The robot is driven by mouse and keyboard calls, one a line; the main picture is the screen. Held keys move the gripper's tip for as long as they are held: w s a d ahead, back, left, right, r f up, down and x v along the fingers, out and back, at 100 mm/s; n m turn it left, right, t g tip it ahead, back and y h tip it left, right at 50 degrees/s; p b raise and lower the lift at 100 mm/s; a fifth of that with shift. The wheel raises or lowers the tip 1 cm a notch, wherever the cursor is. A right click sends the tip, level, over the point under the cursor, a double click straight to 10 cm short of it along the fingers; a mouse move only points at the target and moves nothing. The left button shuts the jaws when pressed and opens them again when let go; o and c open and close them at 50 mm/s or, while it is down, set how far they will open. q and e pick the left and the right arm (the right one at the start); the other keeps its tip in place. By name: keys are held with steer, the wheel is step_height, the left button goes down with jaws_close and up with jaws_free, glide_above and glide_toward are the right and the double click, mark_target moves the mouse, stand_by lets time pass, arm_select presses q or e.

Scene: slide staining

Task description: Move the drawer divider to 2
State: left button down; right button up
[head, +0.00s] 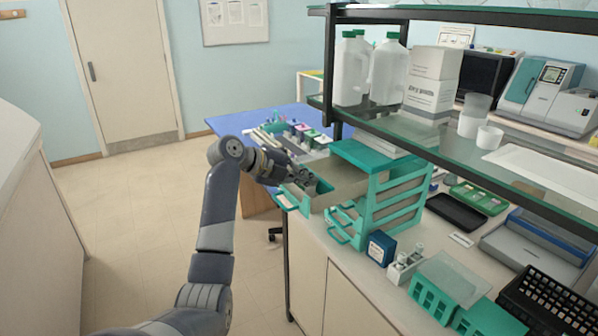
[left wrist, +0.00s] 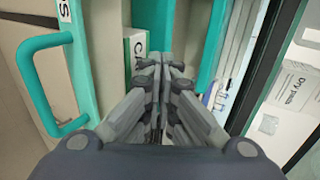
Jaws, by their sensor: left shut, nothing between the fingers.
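The teal drawer unit (head: 388,205) stands on the counter with its upper drawer (head: 340,176) pulled out. My left gripper (head: 306,181) is shut and empty, over the front part of this drawer. The position numbers are not readable. My right gripper is not in view.
A small green-and-white box (left wrist: 137,45) lies in the drawer beside the fingers. A dark blue box (head: 381,248) stands on the counter by the unit. The glass shelf (head: 450,140) overhangs to the right. The floor at left is clear.

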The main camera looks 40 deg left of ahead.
arm_select(q)
steer(key=shift+w+d+f+b, duration=0.1)
steer(key=shift+w+d+b, duration=0.1)
steer(key=shift+w+b, duration=0.2)
steer(key=w, duration=0.1)
steer(key=w+d+b, duration=0.1)
steer(key=w, duration=0.2)
steer(key=shift+d+b, duration=0.3)
steer(key=shift+w+d, duration=0.1)
steer(key=shift+w, duration=0.1)
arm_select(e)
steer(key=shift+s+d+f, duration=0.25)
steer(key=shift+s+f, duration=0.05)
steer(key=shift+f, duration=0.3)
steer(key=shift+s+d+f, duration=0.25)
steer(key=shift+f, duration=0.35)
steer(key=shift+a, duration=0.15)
arm_select(q)
steer(key=shift+r, duration=0.2)
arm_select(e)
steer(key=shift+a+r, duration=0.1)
